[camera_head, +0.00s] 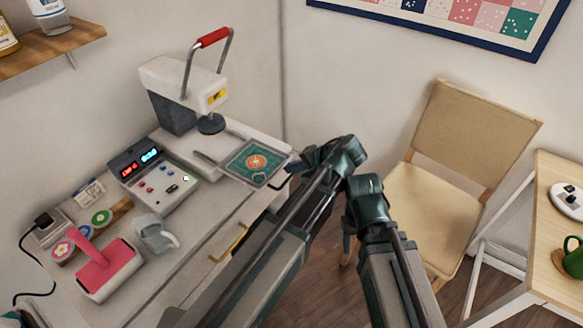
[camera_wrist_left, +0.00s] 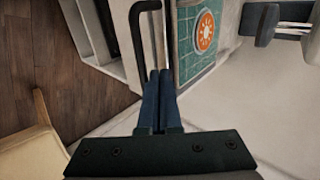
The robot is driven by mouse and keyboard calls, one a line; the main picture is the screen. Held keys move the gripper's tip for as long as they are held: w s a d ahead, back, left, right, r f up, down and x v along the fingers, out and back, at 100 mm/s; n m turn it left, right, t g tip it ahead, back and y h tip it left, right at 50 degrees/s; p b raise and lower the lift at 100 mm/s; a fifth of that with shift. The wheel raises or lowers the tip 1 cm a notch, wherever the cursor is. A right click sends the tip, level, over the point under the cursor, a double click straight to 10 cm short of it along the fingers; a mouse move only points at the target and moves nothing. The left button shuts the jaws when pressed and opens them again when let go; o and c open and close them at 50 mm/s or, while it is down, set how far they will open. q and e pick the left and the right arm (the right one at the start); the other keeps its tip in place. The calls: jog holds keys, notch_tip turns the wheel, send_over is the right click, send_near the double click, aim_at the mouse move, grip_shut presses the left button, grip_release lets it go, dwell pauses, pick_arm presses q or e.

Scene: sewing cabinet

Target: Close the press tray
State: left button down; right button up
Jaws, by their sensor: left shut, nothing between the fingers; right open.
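The press tray (camera_head: 229,174) sticks out toward the front of the white press (camera_head: 178,92). It carries a green gridded mat with an orange round patch; the tray also shows in the left wrist view (camera_wrist_left: 185,13). A dark bent handle (camera_head: 284,182) is at its front edge, and the handle shows in the left wrist view (camera_wrist_left: 138,38). My left gripper (camera_head: 292,167) is at the tray's front edge, beside the handle. Its fingers (camera_wrist_left: 159,72) are shut with nothing between them. I cannot tell whether they touch the handle or tray. My right gripper is not visible; only its arm shows.
A control box (camera_head: 155,180) with lit displays stands left of the tray. A chair (camera_head: 445,190) and a small table (camera_head: 550,225) stand to the right.

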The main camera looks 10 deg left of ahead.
aim_at(241, 146)
pick_arm(q)
jog(key=shift+a, duration=0.1)
jog(key=w+a, duration=0.2)
jog(key=a, duration=0.3)
jog(key=w+a, duration=0.2)
jog(key=a, duration=0.3)
jog(key=w+a, duration=0.2)
jog(key=a, duration=0.4)
jog(key=shift+a, duration=0.2)
pick_arm(e)
jog(key=shift+d, duration=0.1)
pick_arm(q)
jog(key=shift+a+r, duration=0.1)
pick_arm(e)
jog(key=shift+r, duration=0.1)
